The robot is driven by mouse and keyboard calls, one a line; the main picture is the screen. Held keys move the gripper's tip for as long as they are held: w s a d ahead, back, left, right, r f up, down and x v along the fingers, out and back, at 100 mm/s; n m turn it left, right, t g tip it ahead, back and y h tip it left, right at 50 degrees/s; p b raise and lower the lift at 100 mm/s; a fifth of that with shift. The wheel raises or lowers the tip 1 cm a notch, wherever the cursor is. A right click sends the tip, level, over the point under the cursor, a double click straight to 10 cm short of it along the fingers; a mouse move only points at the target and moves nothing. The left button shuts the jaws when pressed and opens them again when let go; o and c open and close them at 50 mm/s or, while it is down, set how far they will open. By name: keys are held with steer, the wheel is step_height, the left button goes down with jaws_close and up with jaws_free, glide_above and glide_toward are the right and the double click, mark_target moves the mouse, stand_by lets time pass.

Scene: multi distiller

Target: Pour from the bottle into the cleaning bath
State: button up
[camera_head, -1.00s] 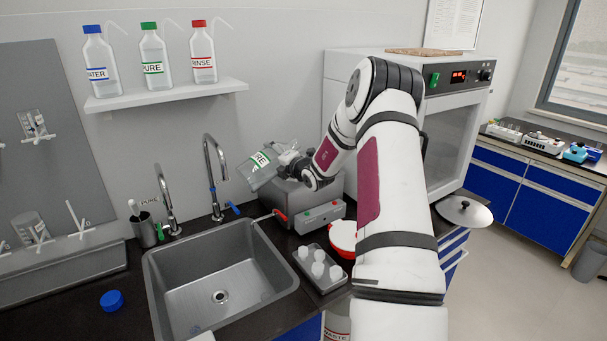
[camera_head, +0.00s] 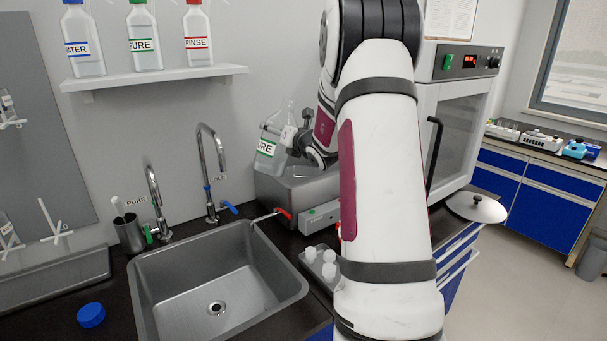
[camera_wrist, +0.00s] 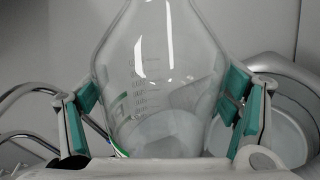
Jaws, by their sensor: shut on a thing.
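A clear bottle with a green-banded label (camera_head: 268,146) is held above the left end of the cleaning bath, tilted slightly. The cleaning bath (camera_head: 301,192) is a grey metal box with an open top, right of the sink. My gripper (camera_head: 291,141) is shut on the bottle from its right side. In the wrist view, the bottle (camera_wrist: 160,75) stands between the teal finger pads of my gripper (camera_wrist: 160,92), and its body looks nearly empty, with a little clear content low down. My arm hides the bath's right end.
The sink (camera_head: 150,285) and two taps (camera_head: 213,170) are left of the bath. A red-handled drain pipe (camera_head: 284,213) and a tray with white cups (camera_head: 322,262) are in front. Several bottles stand on the wall shelf (camera_head: 160,79). An oven (camera_head: 462,120) stands to the right.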

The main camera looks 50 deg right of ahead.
steer(key=n+b, duration=0.1)
steer(key=b, duration=0.2)
steer(key=n+b, duration=0.1)
steer(key=b, duration=0.2)
steer(key=shift+w+a+f+n+h, duration=0.1)
steer(key=shift+a+f+n+h, duration=0.1)
steer(key=shift+n+h, duration=0.1)
steer(key=shift+n+t+b, duration=0.3)
steer(key=shift+n+b, duration=0.2)
steer(key=shift+b, duration=0.6)
steer(key=shift+n+b, duration=0.6)
steer(key=shift+b, duration=0.55)
